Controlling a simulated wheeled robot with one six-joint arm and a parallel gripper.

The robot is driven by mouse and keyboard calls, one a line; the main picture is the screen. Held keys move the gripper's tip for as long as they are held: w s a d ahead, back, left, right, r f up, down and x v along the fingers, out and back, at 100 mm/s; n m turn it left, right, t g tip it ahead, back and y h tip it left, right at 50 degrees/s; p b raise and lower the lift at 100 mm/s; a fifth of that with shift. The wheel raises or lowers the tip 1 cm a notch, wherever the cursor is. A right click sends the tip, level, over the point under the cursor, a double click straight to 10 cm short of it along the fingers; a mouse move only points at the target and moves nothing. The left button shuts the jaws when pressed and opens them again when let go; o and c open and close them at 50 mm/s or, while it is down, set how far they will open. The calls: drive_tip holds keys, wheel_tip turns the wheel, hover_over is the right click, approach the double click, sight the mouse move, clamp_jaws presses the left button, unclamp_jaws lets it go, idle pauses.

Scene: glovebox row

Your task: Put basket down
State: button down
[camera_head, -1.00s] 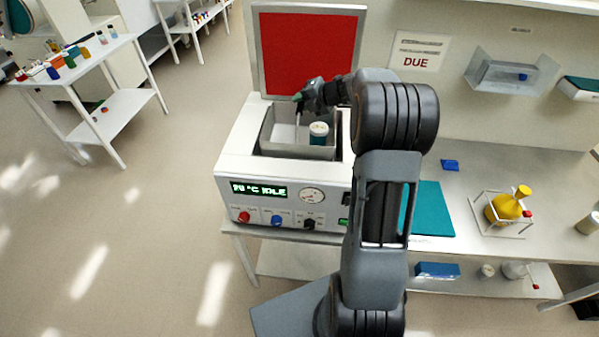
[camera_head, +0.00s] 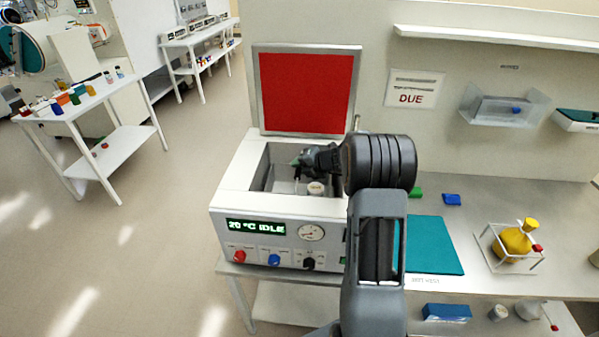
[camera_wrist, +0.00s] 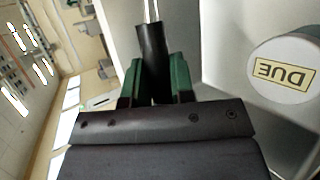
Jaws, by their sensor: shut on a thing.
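A grey-walled basket (camera_head: 286,187) sits low inside the open chamber of a white bench machine (camera_head: 232,194), with its walls partly hidden by the chamber's front rim and by my arm. A jar with a white lid stands in it; the jar (camera_head: 316,188) also shows in the wrist view (camera_wrist: 284,72), with a "DUE" label on the lid. My gripper (camera_head: 297,163) is over the chamber. In the wrist view its green fingers (camera_wrist: 155,78) are shut on the basket's black handle grip, from which a thin metal rod runs on. I cannot tell whether the basket touches the chamber floor.
The machine's red-lined lid (camera_head: 305,92) stands open behind the chamber. Its display reads "20 °C IDLE". To the right, the bench holds a teal mat (camera_head: 435,245) and a yellow flask (camera_head: 516,240) in a wire frame. A side table (camera_head: 124,150) stands at the left.

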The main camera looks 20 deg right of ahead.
drive_tip(key=shift+f, duration=1)
drive_tip(key=shift+w+f, duration=0.1)
drive_tip(key=c, duration=1)
unclamp_jaws()
